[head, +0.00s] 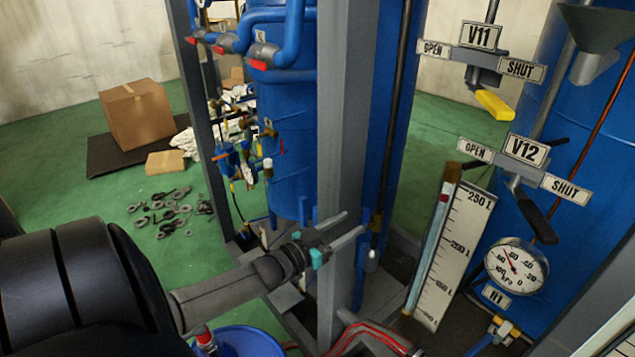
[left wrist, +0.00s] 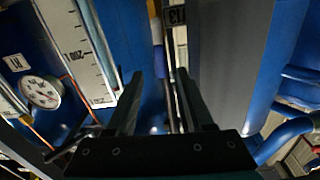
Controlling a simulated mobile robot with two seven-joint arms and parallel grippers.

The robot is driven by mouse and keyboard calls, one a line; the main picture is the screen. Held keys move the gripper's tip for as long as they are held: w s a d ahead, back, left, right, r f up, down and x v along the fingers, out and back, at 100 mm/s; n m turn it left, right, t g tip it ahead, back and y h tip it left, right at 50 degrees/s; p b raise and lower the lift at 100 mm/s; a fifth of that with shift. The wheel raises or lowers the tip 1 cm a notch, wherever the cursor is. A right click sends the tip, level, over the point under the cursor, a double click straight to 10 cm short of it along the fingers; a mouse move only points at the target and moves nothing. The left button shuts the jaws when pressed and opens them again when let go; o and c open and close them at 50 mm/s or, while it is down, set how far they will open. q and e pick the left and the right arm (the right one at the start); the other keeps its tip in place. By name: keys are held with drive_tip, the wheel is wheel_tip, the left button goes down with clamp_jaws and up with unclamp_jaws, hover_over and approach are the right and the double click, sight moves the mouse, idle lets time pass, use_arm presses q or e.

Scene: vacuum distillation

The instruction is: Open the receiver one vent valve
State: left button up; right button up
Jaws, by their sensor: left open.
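Two labelled valves show at the right of the head view. Valve V11 has a yellow handle (head: 494,104) angled down to the right, below its OPEN and SHUT plates. Valve V12 has a black handle (head: 537,217) angled down to the right, near its SHUT plate (head: 566,188). I cannot tell from the plates which one is the vent. Behind them stands the blue receiver (head: 600,130). My left gripper (head: 353,223) is open and empty, in front of the grey post and left of both valves. In the left wrist view its fingers (left wrist: 158,85) are apart with nothing between them.
A grey post (head: 343,120) stands close to my left gripper. A level scale (head: 455,255) and a round gauge (head: 516,267) sit below V12. The gauge also shows in the left wrist view (left wrist: 42,92).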

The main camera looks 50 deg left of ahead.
use_arm(q)
drive_tip(key=s, duration=0.8)
drive_tip(key=shift+s+a, duration=0.2)
drive_tip(key=shift+a, duration=0.1)
